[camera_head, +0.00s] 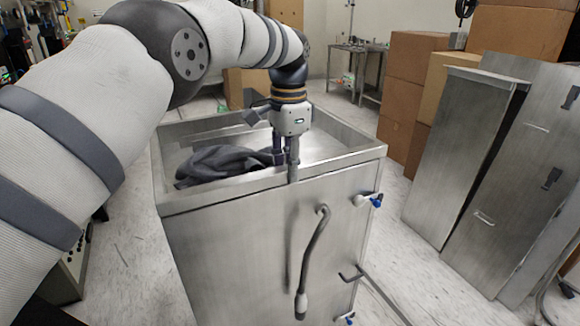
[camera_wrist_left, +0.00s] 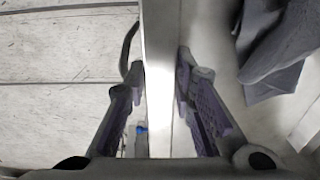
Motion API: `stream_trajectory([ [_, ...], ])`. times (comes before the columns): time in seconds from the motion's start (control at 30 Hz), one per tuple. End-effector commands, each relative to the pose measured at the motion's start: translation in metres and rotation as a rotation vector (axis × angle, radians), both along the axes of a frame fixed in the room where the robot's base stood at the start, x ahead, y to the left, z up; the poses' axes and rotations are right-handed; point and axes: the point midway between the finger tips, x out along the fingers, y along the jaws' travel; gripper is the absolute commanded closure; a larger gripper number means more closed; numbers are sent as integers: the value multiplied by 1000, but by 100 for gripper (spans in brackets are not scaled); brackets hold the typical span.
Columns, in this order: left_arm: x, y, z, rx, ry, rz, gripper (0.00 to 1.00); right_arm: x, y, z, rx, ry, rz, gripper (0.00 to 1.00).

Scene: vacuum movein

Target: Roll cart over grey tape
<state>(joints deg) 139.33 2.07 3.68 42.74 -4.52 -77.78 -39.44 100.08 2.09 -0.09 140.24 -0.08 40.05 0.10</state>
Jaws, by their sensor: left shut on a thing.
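The cart (camera_head: 245,245) is a boxy steel unit with a recessed top, standing upright in front of me in the head view. My left gripper (camera_head: 290,162) points down at its near top rim. In the left wrist view, the fingers (camera_wrist_left: 165,105) stand on either side of the rim (camera_wrist_left: 158,40), and the gripper is shut on it. I cannot make out grey tape on the floor for certain. My right gripper is not in view.
A dark grey cloth (camera_head: 215,165) lies in the cart's top. A hose with a nozzle (camera_head: 302,300) hangs on its front, beside small blue-handled valves (camera_head: 375,200). Steel cabinets (camera_head: 450,150) and cardboard boxes (camera_head: 405,95) stand to the right. Pale floor (camera_head: 405,255) lies between.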

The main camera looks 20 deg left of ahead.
Motion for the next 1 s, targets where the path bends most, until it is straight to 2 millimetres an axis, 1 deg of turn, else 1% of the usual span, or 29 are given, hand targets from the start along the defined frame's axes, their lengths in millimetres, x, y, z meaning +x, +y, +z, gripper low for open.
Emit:
stream_trajectory([
  [0.5,0,-2,1,-6,-1,0,100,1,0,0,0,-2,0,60],
  [0.53,0,-2,1,-6,-1,0,72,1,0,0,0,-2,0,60],
  [0.57,0,-2,1,-6,0,0,66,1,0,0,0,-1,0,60],
  [0.6,0,-2,1,-6,0,0,57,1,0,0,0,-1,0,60],
  [0.87,0,-2,1,-4,1,0,57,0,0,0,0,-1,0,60],
  [0.93,0,-2,4,-4,-2,0,57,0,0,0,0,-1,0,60],
  [1.0,1,-2,15,-4,-3,0,57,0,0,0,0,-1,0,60],
])
